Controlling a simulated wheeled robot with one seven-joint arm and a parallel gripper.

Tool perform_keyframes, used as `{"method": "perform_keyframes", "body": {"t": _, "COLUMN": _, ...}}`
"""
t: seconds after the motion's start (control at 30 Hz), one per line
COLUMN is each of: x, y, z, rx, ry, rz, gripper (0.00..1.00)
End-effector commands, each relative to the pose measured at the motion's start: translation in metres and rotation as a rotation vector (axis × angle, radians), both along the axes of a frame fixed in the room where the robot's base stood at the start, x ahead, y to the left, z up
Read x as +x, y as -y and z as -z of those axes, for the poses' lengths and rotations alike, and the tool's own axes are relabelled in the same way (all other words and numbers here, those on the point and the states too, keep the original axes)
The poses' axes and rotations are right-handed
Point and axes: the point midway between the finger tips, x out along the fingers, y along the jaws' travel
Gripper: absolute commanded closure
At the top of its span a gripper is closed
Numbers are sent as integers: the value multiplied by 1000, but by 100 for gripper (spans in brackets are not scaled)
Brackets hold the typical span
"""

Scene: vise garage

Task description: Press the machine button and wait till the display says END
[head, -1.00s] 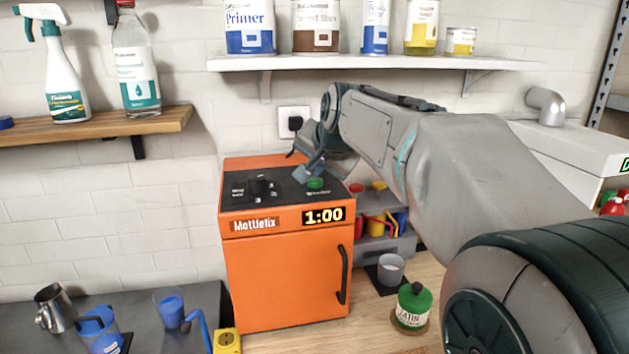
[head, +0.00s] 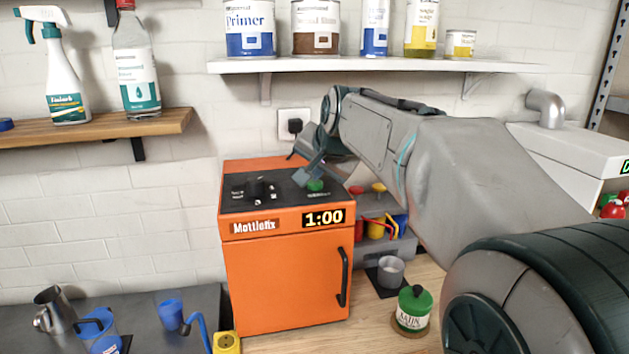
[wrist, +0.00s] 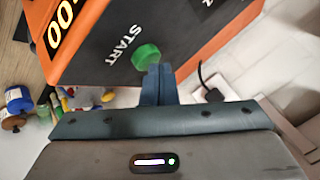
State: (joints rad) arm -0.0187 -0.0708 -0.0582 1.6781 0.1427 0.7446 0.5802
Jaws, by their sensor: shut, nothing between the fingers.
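The orange Mottlefix machine (head: 285,275) stands on the bench with a dark top panel. Its display (head: 323,217) reads 1:00. The green start button (head: 315,186) is on the top panel at the right; it also shows in the wrist view (wrist: 146,57) beside the word START.
A yellow block (head: 227,342), blue cups and a metal pitcher (head: 55,310) are at lower left. A shelf of cans (head: 380,64) hangs above my arm.

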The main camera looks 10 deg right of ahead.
Motion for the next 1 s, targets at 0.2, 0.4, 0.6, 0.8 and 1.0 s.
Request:
{"method": "perform_keyframes", "body": {"t": 0.2, "x": 0, "y": 0, "z": -13, "rx": 0, "ry": 0, "rz": 0, "gripper": 100}}
{"method": "perform_keyframes", "body": {"t": 0.4, "x": 0, "y": 0, "z": -12, "rx": 0, "ry": 0, "rz": 0, "gripper": 100}}
{"method": "perform_keyframes", "body": {"t": 0.6, "x": 0, "y": 0, "z": -16, "rx": 0, "ry": 0, "rz": 0, "gripper": 100}}
{"method": "perform_keyframes", "body": {"t": 0.8, "x": 0, "y": 0, "z": -34, "rx": 0, "ry": 0, "rz": 0, "gripper": 100}}
{"method": "perform_keyframes", "body": {"t": 1.0, "x": 0, "y": 0, "z": -55, "rx": 0, "ry": 1, "rz": 1, "gripper": 100}}
